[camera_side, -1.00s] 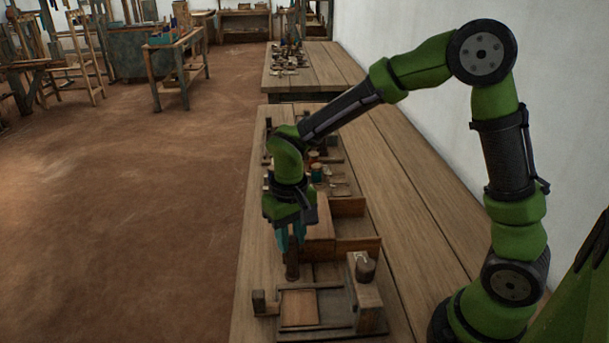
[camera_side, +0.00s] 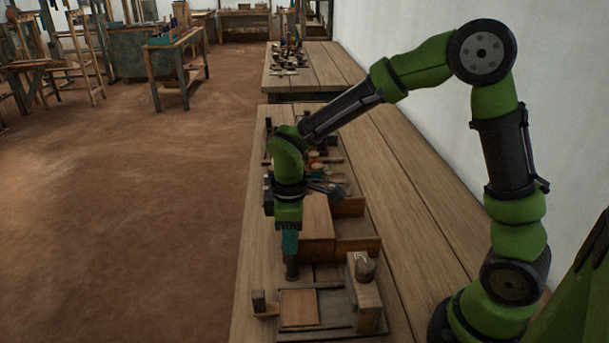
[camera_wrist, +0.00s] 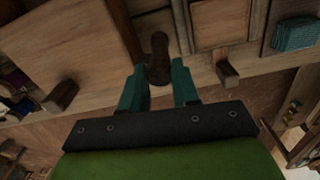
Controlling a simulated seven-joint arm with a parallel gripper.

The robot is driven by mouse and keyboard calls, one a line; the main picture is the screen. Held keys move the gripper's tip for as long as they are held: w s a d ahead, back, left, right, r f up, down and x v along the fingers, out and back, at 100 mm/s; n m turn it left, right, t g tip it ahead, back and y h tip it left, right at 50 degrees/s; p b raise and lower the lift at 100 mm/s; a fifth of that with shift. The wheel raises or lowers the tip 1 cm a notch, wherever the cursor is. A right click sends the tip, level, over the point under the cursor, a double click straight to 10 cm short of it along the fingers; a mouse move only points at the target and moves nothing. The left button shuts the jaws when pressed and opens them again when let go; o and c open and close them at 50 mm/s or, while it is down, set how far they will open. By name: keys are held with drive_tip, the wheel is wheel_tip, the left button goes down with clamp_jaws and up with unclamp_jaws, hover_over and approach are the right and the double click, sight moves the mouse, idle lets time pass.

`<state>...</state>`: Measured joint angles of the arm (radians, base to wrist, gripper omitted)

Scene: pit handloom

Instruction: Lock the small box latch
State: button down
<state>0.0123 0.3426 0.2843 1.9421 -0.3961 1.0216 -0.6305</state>
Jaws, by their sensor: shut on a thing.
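A dark brown wooden latch piece (camera_wrist: 159,62) with a rounded end sits between the teal fingers of my gripper (camera_wrist: 160,88) in the wrist view. In the side view my gripper (camera_side: 291,254) points straight down and is shut on the latch (camera_side: 292,270), whose lower end shows below the fingers. The latch stands at the near side of a small wooden box (camera_side: 317,217), which also shows at the left in the wrist view (camera_wrist: 62,42). The fingers hide part of the latch, and I cannot tell whether it is locked.
A wooden frame with a pale panel (camera_side: 299,308) lies close in front of my gripper. Small items (camera_side: 318,165) stand beyond the box. The table's right side (camera_side: 410,210) is clear.

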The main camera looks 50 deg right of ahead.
drive_tip(key=shift+r+n, duration=0.1)
drive_tip(key=shift+n, duration=2.1)
drive_tip(key=c, duration=0.8)
unclamp_jaws()
wheel_tip(320, 180, up, 17)
drive_tip(key=shift+f, duration=0.1)
drive_tip(key=s+d+m+t, duration=0.1)
drive_tip(key=s+m+t, duration=0.1)
drive_tip(key=s+m, duration=0.2)
drive_tip(key=s+d+f+m+t+y, duration=0.1)
drive_tip(key=s+d+m+t, duration=0.1)
drive_tip(key=s+m, duration=0.3)
drive_tip(key=s+d+m+t+y, duration=0.1)
drive_tip(key=s+d+m+t, duration=0.1)
drive_tip(key=m, duration=0.5)
drive_tip(key=shift+s+d+f+m+t, duration=0.2)
drive_tip(key=shift+s+t, duration=0.1)
drive_tip(key=shift+s, duration=0.35)
drive_tip(key=shift+s+d+f+m+t, duration=0.15)
drive_tip(key=shift+s+t, duration=0.15)
drive_tip(key=shift+s, duration=0.3)
